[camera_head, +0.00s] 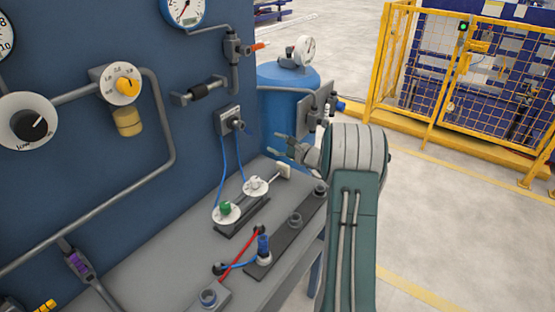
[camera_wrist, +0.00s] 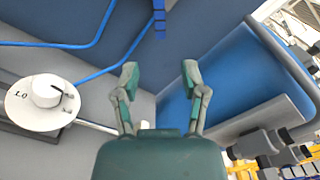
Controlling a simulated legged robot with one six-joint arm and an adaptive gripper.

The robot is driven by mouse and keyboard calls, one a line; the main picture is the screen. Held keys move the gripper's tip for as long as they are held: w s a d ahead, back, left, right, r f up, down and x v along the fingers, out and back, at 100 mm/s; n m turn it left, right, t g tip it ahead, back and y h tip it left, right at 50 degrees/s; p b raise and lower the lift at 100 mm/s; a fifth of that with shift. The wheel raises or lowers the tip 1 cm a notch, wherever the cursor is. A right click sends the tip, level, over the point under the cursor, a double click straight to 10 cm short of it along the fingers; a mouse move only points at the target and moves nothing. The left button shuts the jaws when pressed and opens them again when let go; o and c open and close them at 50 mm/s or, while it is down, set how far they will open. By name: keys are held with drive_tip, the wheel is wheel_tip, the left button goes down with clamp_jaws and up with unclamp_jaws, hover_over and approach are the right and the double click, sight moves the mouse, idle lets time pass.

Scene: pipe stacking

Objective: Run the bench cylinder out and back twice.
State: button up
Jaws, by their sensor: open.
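A dark bar-shaped unit (camera_head: 243,218) lies on the grey bench, and I take it for the bench cylinder. It carries a white disc with a green knob (camera_head: 226,209) and a white dial (camera_head: 255,186). A thin pale rod runs from its far end to a small light block (camera_head: 284,170). In the wrist view the white dial (camera_wrist: 47,97) is at the left, and the rod (camera_wrist: 97,125) passes partly behind my gripper. My gripper (camera_head: 273,145) is open and empty, beyond and above the block. In the wrist view its fingers (camera_wrist: 159,75) are spread apart.
Blue hoses (camera_head: 221,165) run from a wall fitting (camera_head: 231,121) to the discs. A second dark strip (camera_head: 285,232) holds fittings, with a red hose (camera_head: 238,258) near it. A blue tank (camera_head: 277,105) stands behind my gripper. Open floor (camera_head: 455,225) lies right, before a yellow fence.

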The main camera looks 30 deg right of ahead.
sight(249, 133)
drive_tip(key=x, duration=1.1)
drive_tip(key=shift+w+a, duration=0.15)
drive_tip(key=shift+c, duration=0.3)
clamp_jaws()
